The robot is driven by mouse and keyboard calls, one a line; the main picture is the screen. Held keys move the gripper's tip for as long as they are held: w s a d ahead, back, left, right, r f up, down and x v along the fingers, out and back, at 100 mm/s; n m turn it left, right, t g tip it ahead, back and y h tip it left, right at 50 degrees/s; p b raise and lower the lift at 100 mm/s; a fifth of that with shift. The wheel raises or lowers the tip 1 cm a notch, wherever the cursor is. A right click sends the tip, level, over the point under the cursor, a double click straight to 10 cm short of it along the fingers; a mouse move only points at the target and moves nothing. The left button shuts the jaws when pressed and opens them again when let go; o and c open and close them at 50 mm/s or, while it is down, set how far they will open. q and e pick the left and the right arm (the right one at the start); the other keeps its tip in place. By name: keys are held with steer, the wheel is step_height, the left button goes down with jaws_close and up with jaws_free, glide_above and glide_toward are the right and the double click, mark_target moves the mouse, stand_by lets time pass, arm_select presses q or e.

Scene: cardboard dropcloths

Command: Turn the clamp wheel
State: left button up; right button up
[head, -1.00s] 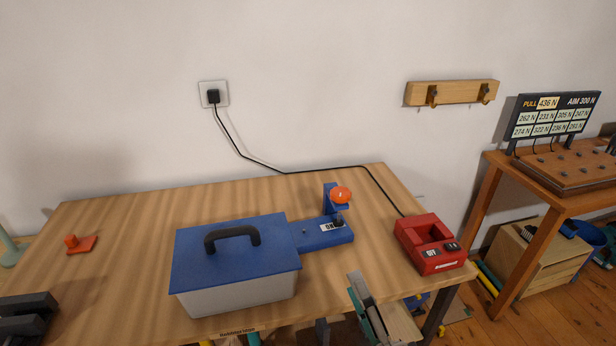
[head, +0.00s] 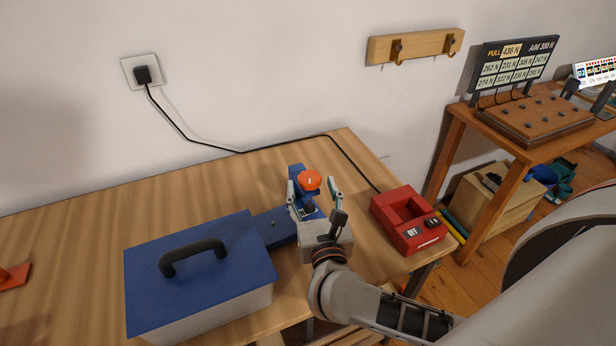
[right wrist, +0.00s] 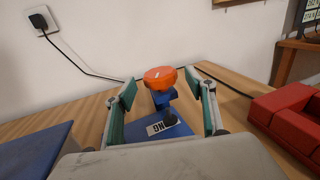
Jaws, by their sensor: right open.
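The orange clamp wheel (head: 309,180) sits on top of a blue clamp stand (head: 297,188) on the wooden table, right of the toolbox. My right gripper (head: 315,188) is open, with one finger left and one finger right of the wheel in the head view. In the right wrist view the wheel (right wrist: 160,77) shows between and just beyond the two teal-padded fingers, with no contact visible. My left gripper is not in view.
A blue-lidded toolbox (head: 200,275) with a black handle stands left of the clamp. A red charger (head: 408,220) stands to the right, its black cord running to a wall socket (head: 142,72). A small orange-red piece (head: 14,276) lies at the far left. The table behind the toolbox is clear.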

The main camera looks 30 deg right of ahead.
mark_target(313, 188)
steer(key=x, duration=0.3)
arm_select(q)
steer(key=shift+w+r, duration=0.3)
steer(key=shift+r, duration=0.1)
arm_select(e)
steer(key=shift+w, duration=0.15)
steer(key=c, duration=1.1)
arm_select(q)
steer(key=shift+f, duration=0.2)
arm_select(e)
steer(key=shift+d+n+y, duration=0.1)
steer(key=shift+n+y, duration=0.2)
steer(key=shift+y, duration=0.2)
